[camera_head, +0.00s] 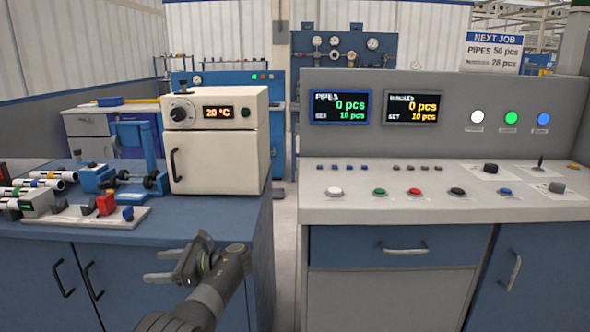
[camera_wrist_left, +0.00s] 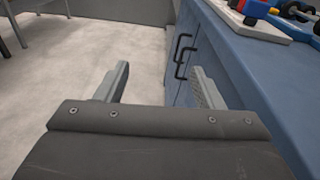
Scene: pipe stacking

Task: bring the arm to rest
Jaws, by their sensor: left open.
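My left gripper (camera_head: 180,266) is open and empty in front of the blue cabinet on the left, below the level of its top. In the left wrist view its two fingers (camera_wrist_left: 160,85) stand wide apart, with nothing between them but floor and cabinet front. My left arm comes in from the bottom of the head view. My right gripper is not in view.
The blue cabinet (camera_head: 200,218) holds white pipes (camera_head: 40,183), a white button board (camera_head: 95,222) and a cream oven (camera_head: 222,140). A grey control console (camera_head: 440,208) stands on the right. Open floor (camera_wrist_left: 60,75) lies beside the cabinet.

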